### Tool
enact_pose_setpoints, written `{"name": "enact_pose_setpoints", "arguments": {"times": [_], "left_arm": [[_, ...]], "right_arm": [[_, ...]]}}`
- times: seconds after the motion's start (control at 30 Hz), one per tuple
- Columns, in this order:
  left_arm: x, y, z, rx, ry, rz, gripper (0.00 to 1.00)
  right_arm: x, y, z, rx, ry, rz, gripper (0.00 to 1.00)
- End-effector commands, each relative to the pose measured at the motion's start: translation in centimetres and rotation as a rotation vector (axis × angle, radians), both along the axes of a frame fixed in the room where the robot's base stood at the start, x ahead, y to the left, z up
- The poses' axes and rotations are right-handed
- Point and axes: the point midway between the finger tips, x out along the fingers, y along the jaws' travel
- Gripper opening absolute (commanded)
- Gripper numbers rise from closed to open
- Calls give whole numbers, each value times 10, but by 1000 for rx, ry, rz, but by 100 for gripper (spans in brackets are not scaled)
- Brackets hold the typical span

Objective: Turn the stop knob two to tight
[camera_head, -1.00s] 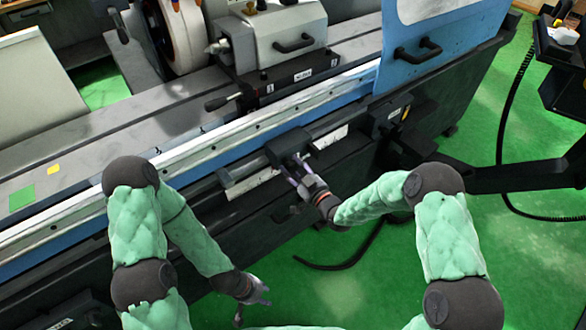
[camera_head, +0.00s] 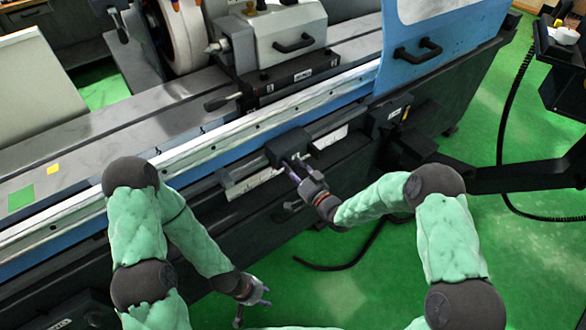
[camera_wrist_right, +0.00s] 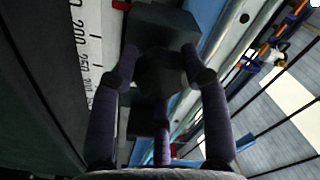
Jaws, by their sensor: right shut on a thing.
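My right gripper (camera_head: 293,188) is at the black stop block (camera_head: 287,146) on the front rail of the grinder. In the right wrist view its purple-grey fingers (camera_wrist_right: 163,78) are shut around a dark knob (camera_wrist_right: 160,72) in front of the stop block (camera_wrist_right: 162,28). The fingers hide the knob's sides, and I cannot read its tightness. In the head view the gripper hides the knob. My left gripper (camera_head: 252,304) hangs low in front of the machine, fingers spread and empty.
A white ruler scale (camera_head: 255,184) runs along the rail and shows beside the knob in the right wrist view (camera_wrist_right: 90,60). A blue guard (camera_head: 425,50) stands at upper right. A dark support arm (camera_head: 510,176) lies right of my right arm. Green floor is open below.

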Motion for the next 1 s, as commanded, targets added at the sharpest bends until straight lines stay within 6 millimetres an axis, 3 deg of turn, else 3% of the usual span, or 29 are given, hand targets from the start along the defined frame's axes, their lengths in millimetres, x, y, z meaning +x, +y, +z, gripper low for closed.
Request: {"name": "enact_pose_setpoints", "arguments": {"times": [1.0], "left_arm": [[0, 0, 13, 0, 0, 0, 40]], "right_arm": [[-2, 1, -2, 720, 531, 1, 13]]}}
